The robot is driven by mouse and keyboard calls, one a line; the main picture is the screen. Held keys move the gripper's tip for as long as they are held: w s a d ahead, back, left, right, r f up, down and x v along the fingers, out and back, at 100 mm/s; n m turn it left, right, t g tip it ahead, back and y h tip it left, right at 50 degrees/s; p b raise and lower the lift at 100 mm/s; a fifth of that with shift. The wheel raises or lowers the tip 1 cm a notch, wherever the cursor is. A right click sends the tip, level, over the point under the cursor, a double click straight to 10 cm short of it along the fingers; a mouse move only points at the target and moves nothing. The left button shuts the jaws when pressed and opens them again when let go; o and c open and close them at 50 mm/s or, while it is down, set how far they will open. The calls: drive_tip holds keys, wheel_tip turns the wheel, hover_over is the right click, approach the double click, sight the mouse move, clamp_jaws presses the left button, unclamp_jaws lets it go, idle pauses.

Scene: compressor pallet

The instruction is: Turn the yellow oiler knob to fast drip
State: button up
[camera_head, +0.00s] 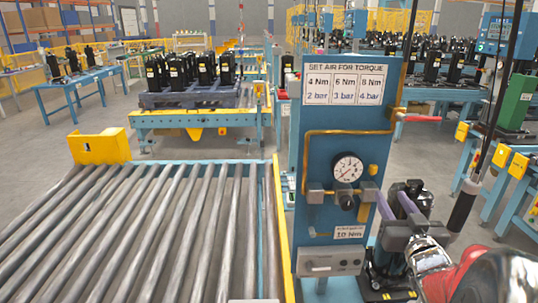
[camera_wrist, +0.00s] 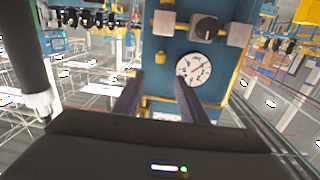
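The small yellow oiler knob (camera_head: 373,169) is on the blue panel (camera_head: 320,220), just right of the pressure gauge (camera_head: 348,168). The wrist view is turned over, so there the knob (camera_wrist: 160,57) shows left of the gauge (camera_wrist: 194,68). My gripper (camera_head: 391,195) is open and empty, below and right of the knob in the head view. In the wrist view, my gripper (camera_wrist: 159,77) has two dark fingers apart, and the knob shows between and beyond their tips. I cannot tell the exact gap to the knob. No drip-setting mark is readable.
A black regulator knob (camera_wrist: 204,27) and grey fittings sit on the pipe by the gauge. A red-handled lever (camera_head: 418,117) juts from the panel's right. A roller conveyor (camera_head: 150,230) lies left. Black compressors (camera_head: 408,192) stand behind my gripper.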

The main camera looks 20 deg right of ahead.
sight(375, 169)
drive_tip(key=shift+w, duration=0.15)
idle(0.3)
drive_tip(key=x, duration=1.3)
drive_tip(key=shift+w+r, duration=0.1)
drive_tip(key=shift+w, duration=0.1)
drive_tip(key=shift+c, duration=0.4)
clamp_jaws()
